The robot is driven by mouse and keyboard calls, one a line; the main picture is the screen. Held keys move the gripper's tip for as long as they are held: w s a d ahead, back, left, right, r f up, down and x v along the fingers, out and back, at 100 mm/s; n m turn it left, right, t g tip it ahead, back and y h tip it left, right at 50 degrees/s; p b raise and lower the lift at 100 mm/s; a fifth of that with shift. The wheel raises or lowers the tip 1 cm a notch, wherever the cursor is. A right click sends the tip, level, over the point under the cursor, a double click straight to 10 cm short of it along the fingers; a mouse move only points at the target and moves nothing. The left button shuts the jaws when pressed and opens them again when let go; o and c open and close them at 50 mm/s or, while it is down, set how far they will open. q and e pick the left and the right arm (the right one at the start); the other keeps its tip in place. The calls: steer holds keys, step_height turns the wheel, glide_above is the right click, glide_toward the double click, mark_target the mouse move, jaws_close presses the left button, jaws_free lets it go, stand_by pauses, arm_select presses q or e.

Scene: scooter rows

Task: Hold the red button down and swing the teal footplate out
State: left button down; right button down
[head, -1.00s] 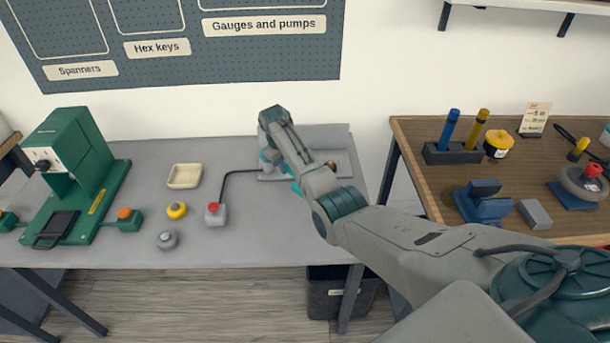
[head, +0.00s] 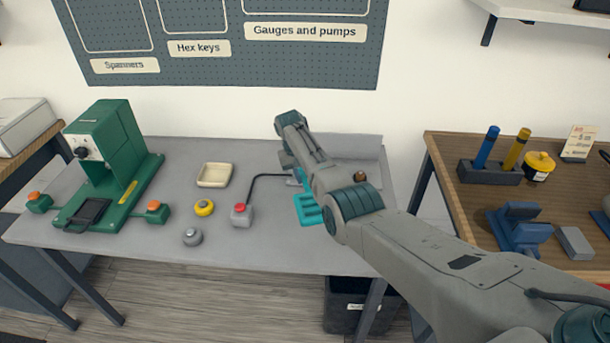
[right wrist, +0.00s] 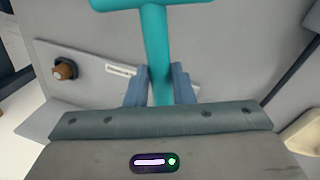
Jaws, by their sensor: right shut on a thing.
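The teal footplate (head: 310,210) sticks out toward the front from a grey plate (head: 372,165) at the back right of the grey bench. In the right wrist view the footplate (right wrist: 158,40) shows a teal stem with a crossbar. My right gripper (right wrist: 160,82) has its two fingers closed on either side of this stem. In the head view my right arm hides the fingers and part of the footplate. The red button (head: 240,208) sits on a small grey box, joined by a black cable to the plate. Nothing touches the button. My left gripper is not in view.
A green machine (head: 105,150) with orange buttons stands at the left of the bench. A cream tray (head: 214,175), a yellow round piece (head: 204,208) and a grey knob (head: 193,237) lie near the button. A brown knob (head: 360,175) sits on the plate.

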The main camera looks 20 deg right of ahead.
steer(key=c, duration=1.3)
jaws_free()
steer(key=shift+a, duration=0.1)
steer(key=shift+o, duration=0.2)
step_height(320, 180, up, 11)
steer(key=a+b, duration=0.2)
steer(key=shift+w+f, duration=0.15)
steer(key=shift+w, duration=0.05)
